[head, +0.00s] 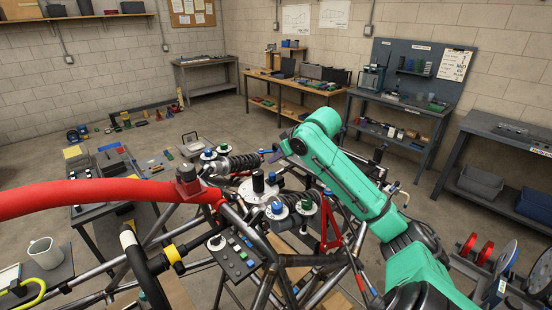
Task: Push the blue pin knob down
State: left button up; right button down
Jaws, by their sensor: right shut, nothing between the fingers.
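A blue knob (277,208) stands on a pale round disc near the centre of the tube chassis (285,260). A green knob (306,205) stands beside it on a similar disc. Another blue knob (207,154) sits further back to the left, next to a second green knob (222,149). The picture does not settle which blue one is the pin knob. My right arm is green and reaches in from the lower right. My right gripper (271,155) is small at its far end, shut and empty, above and behind the central knobs. My left gripper is not in view.
A black knob (258,182) stands on a light plate between the knob pairs. A thick red tube (90,196) crosses the left side. A button panel (235,258) is in front. A mug (44,252) stands at the left. Workbenches line the back wall.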

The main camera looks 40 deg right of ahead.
jog(key=b+v, duration=0.4)
jog(key=v, duration=0.6)
jog(key=shift+s, duration=0.15)
